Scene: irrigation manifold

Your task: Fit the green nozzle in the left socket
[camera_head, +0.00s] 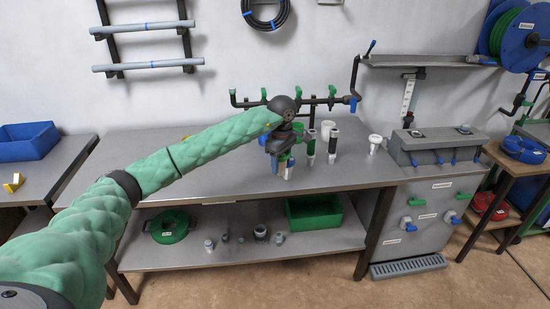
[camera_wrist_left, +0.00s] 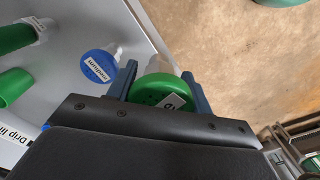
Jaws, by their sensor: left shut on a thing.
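My left gripper (camera_head: 281,162) is over the front part of the workbench, its arm reaching in from the left. In the left wrist view its two blue fingers are shut on the green nozzle (camera_wrist_left: 160,88), a round green cap with a white label partly hidden by the gripper body. A blue nozzle (camera_wrist_left: 98,65) labelled "medium" stands on the bench beside the held one; it also shows just below the gripper in the head view (camera_head: 289,172). The manifold (camera_head: 312,101), dark pipes with green valves, is behind the gripper. I cannot make out the left socket. My right gripper is not in view.
Dark and green upright tubes (camera_head: 333,144) and a white fitting (camera_head: 374,143) stand to the gripper's right on the workbench (camera_head: 225,176). A green bin (camera_head: 314,222) is on the lower shelf. The left part of the bench top is mostly clear.

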